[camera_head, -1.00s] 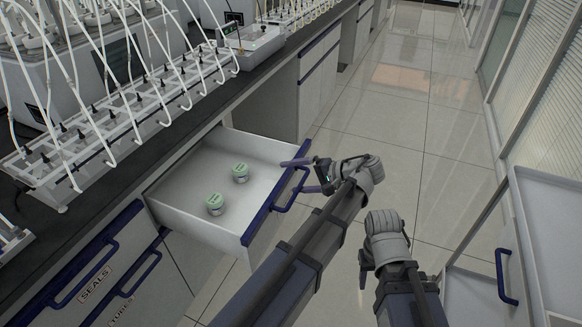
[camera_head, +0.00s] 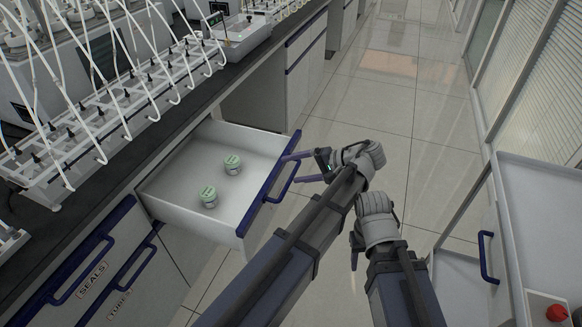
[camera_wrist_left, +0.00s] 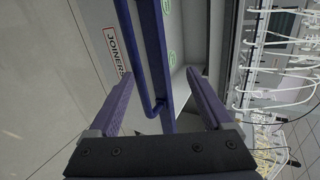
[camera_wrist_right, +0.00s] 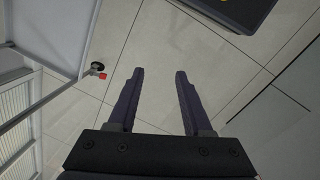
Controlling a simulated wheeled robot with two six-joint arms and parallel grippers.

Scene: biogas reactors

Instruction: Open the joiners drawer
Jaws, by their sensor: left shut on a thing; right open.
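The joiners drawer (camera_head: 180,192) stands pulled out from under the bench in the head view, with its inside open to view.
The closed SEALS drawer (camera_head: 90,277) with a blue handle is at lower left. Tubing racks (camera_head: 105,115) stand on the dark bench. A white cart (camera_head: 545,205) with a red object (camera_head: 557,313) stands at right. Tiled floor (camera_head: 385,125) between is clear.

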